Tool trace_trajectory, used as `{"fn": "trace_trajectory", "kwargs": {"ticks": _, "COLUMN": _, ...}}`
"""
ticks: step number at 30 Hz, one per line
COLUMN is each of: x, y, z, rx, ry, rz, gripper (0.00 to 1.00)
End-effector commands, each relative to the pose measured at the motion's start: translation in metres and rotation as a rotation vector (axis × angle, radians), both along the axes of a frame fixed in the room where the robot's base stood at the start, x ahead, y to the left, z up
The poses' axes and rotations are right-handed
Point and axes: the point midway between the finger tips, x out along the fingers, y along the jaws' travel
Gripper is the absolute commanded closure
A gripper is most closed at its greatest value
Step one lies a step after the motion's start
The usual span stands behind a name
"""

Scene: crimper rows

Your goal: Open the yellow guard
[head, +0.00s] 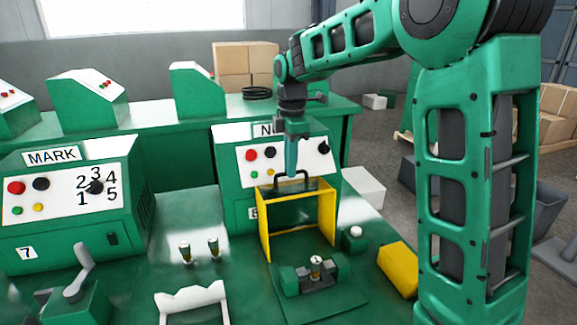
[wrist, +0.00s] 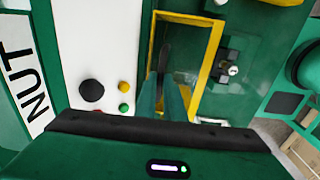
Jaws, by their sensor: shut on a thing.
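The yellow guard (head: 264,232) is a rectangular frame in front of the machine with the "NUT" sign, behind the small clamp fixture (head: 315,270). A black handle (head: 278,184) rises from its top edge. My gripper (head: 291,168) comes down from above and is shut on this handle. In the wrist view, the green fingers (wrist: 164,97) reach into the guard's yellow outline (wrist: 210,68), with the dark handle (wrist: 164,58) between them. The fingers hide part of the handle.
The NUT panel (head: 255,152) with knobs and buttons stands close behind the guard. A yellow block (head: 398,268) and a white-topped button (head: 355,233) lie to the right. The MARK machine (head: 70,190) and a white bracket (head: 192,298) are at left.

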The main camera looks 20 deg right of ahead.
Motion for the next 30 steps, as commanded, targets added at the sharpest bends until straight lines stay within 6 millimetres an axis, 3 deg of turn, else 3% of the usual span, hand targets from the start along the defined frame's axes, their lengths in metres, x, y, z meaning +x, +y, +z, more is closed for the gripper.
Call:
{"fn": "trace_trajectory", "kwargs": {"ticks": 12, "x": -0.045, "y": 0.002, "z": 0.015, "rx": 0.0, "ry": 0.0, "rz": 0.0, "gripper": 1.0}}
{"fn": "trace_trajectory", "kwargs": {"ticks": 22, "x": -0.049, "y": 0.002, "z": 0.014, "rx": -0.001, "ry": 0.004, "rz": 0.0, "gripper": 1.0}}
{"fn": "trace_trajectory", "kwargs": {"ticks": 25, "x": -0.049, "y": 0.002, "z": 0.014, "rx": -0.001, "ry": 0.004, "rz": 0.0, "gripper": 0.72}}
{"fn": "trace_trajectory", "kwargs": {"ticks": 30, "x": -0.048, "y": 0.002, "z": 0.015, "rx": 0.0, "ry": 0.001, "rz": 0.0, "gripper": 0.72}}
